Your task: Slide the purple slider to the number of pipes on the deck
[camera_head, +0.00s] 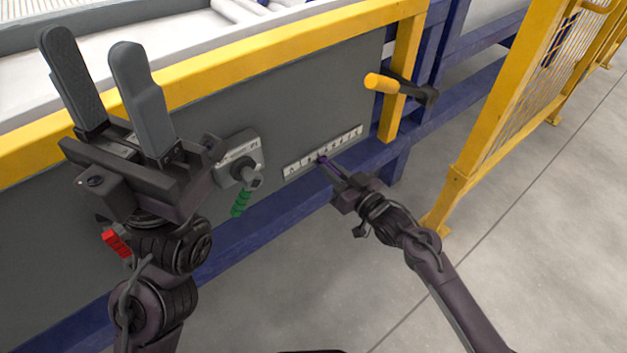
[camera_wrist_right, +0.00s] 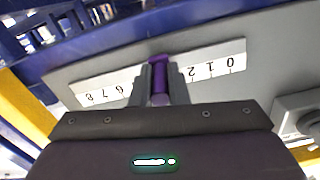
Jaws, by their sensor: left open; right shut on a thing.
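The purple slider (camera_head: 322,159) sits on a white numbered scale strip (camera_head: 292,170) on the grey panel. My right gripper (camera_head: 328,166) is shut on it. In the right wrist view the slider (camera_wrist_right: 159,62) stands between the two fingers (camera_wrist_right: 160,85). There the strip (camera_wrist_right: 218,64) reads upside down, with 0, 1 and 2 on the right and 6, 7 and 8 on the left. The fingers and slider hide the middle numbers. My left gripper (camera_head: 93,50) is open and empty, raised before the panel. Light pipes (camera_head: 237,10) lie on the deck, cut off by the top edge.
A yellow-handled lever (camera_head: 382,83) juts out at the right. A red part (camera_head: 116,241) shows by my left wrist. A yellow mesh fence (camera_head: 525,80) stands right, beyond open floor.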

